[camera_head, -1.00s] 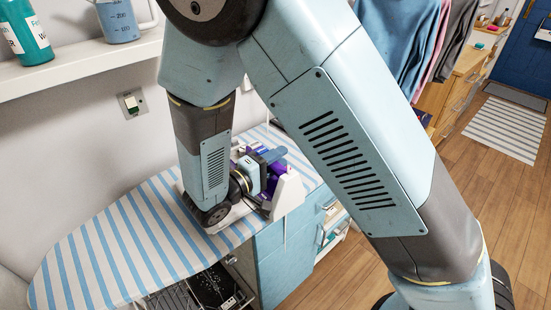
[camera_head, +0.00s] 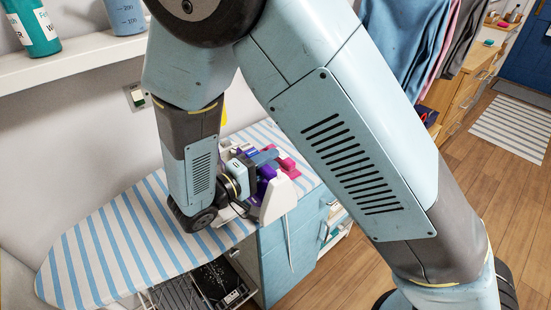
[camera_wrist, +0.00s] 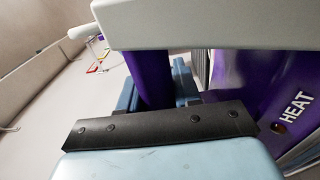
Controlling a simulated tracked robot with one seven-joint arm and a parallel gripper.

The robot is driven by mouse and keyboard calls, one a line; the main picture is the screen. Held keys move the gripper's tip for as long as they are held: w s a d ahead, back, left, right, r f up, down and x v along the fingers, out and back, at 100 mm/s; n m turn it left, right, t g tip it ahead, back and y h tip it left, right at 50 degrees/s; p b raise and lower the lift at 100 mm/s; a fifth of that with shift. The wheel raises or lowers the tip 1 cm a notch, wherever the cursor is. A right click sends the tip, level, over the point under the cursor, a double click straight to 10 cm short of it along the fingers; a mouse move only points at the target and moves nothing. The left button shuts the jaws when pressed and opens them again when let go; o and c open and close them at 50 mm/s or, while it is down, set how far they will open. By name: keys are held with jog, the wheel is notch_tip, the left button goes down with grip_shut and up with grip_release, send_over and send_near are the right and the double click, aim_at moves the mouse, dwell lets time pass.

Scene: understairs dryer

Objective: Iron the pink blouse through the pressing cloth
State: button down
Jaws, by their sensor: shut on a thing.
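My gripper (camera_head: 262,163) is over the right part of the ironing board, largely hidden behind my arm. It is shut on the iron's purple handle (camera_wrist: 153,80), with blue fingers on either side of it. The iron (camera_head: 280,198) is white and purple, and its purple body (camera_wrist: 295,105) reads HEAT in the wrist view. A pink patch (camera_head: 289,168), perhaps the pink blouse, shows on the board just beyond the iron. I cannot make out the pressing cloth or whether the iron's soleplate touches anything.
The blue-and-white striped ironing board (camera_head: 95,250) is bare on the left. A blue drawer cabinet (camera_head: 285,265) stands below its right end, beside a wire rack (camera_head: 190,290). A shelf (camera_head: 70,60) with bottles runs along the wall. Clothes (camera_head: 400,45) hang at the back; wooden floor is open right.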

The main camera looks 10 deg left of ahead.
aim_at(253, 150)
jog(key=shift+s+a, duration=0.15)
jog(key=shift+w+a, duration=1.8)
jog(key=shift+w+a, duration=0.25)
jog(key=shift+a, duration=0.1)
jog(key=shift+d, duration=0.1)
